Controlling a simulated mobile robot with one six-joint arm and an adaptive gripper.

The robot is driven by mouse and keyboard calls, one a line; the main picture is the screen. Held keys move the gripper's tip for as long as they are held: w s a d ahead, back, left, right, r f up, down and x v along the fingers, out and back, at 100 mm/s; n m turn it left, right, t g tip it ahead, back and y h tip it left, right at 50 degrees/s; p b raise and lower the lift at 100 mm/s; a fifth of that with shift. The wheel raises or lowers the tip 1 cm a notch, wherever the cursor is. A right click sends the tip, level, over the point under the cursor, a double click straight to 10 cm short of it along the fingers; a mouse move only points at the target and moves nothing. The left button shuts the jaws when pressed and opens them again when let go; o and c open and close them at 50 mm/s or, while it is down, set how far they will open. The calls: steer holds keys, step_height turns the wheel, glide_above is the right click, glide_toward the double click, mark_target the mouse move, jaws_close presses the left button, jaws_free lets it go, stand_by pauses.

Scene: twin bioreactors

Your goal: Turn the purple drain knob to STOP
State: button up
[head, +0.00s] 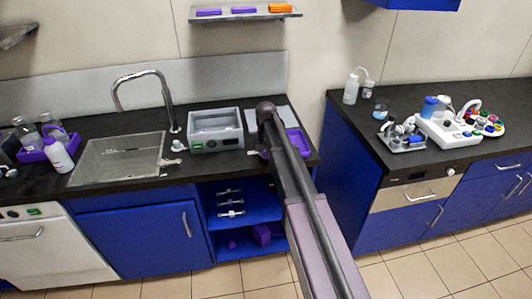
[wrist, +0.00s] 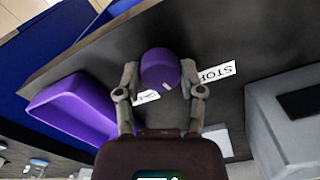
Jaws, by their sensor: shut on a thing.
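The purple drain knob (wrist: 160,68) stands on the dark counter in the wrist view, with a small light pointer mark on its near side. My gripper (wrist: 161,72) is shut on the knob, one finger on each side of it. A white label reading STOP (wrist: 217,73) lies to the right of the knob. A second white label (wrist: 147,97) lies below the knob, partly hidden by a finger, and I cannot read it fully. The pointer mark lies between the two labels. In the head view my arm hides the knob and my gripper.
A purple tray (wrist: 75,112) lies left of my gripper, and a grey box device (wrist: 290,115) stands to the right; the device also shows in the head view (head: 216,143). The sink (head: 118,158) is farther left. Open blue shelves (head: 262,213) are below the counter.

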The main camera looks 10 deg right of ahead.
steer(key=n, duration=0.6)
steer(key=shift+s+n, duration=0.1)
steer(key=shift+n, duration=0.3)
steer(key=o, duration=1.2)
steer(key=shift+c, duration=0.2)
